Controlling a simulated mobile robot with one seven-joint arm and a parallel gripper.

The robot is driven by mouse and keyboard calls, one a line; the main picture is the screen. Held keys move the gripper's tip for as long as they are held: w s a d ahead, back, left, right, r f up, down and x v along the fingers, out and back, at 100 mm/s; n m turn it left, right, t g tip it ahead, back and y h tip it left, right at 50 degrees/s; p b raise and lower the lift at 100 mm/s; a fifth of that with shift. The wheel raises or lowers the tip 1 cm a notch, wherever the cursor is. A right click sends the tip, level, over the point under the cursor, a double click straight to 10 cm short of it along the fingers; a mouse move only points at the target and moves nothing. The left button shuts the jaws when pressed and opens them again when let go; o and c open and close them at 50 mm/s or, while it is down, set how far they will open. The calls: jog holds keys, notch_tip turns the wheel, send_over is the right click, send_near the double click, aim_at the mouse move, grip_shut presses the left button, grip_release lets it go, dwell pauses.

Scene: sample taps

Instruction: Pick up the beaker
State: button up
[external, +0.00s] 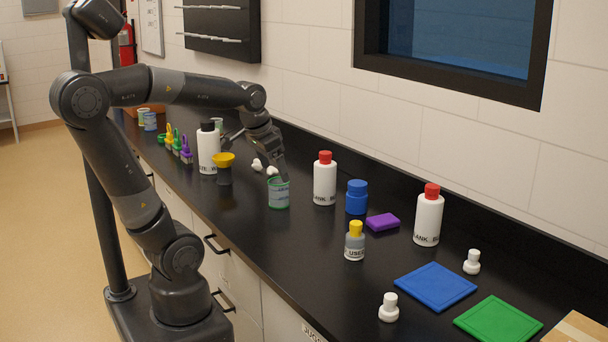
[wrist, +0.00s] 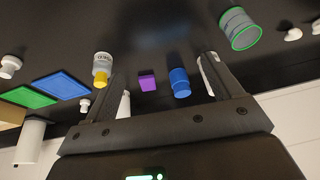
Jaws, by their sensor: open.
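A beaker (external: 279,197) with a green rim and base and a grey-blue middle stands upright on the black counter. In the wrist view the beaker (wrist: 240,30) lies at the upper right, outside the right finger, not between the fingers. My gripper (external: 282,170) points down and overlaps the beaker's top edge in the external view; I cannot tell whether they touch. In the wrist view my gripper (wrist: 162,68) has its fingers wide apart with nothing held between them. More small beakers (external: 150,121) stand at the far end of the counter.
Right of the beaker stand a red-capped white bottle (external: 325,184), a blue jar (external: 357,199), a purple block (external: 383,222) and a yellow-capped bottle (external: 354,246). A black cup with a yellow funnel (external: 224,166) is at left. White stoppers (external: 271,171) lie behind. The wall bounds the counter's back.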

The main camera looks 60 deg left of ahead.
jog(key=w+a+f+g, duration=0.2)
jog(key=w+a+f, duration=0.1)
jog(key=w+a, duration=0.65)
jog(key=g, duration=0.2)
send_over(279, 179)
jog(key=s+d, duration=0.1)
jog(key=d, duration=0.1)
notch_tip(279, 179, down, 7)
jog(key=shift+m, duration=0.3)
notch_tip(279, 179, down, 4)
jog(key=shift+s+f, duration=0.15)
jog(key=f, duration=0.5)
jog(key=shift+s+d+f, duration=0.15)
jog(key=shift+d+f, duration=0.1)
jog(key=shift+f, duration=0.1)
jog(key=c, duration=1)
jog(key=shift+r, duration=0.1)
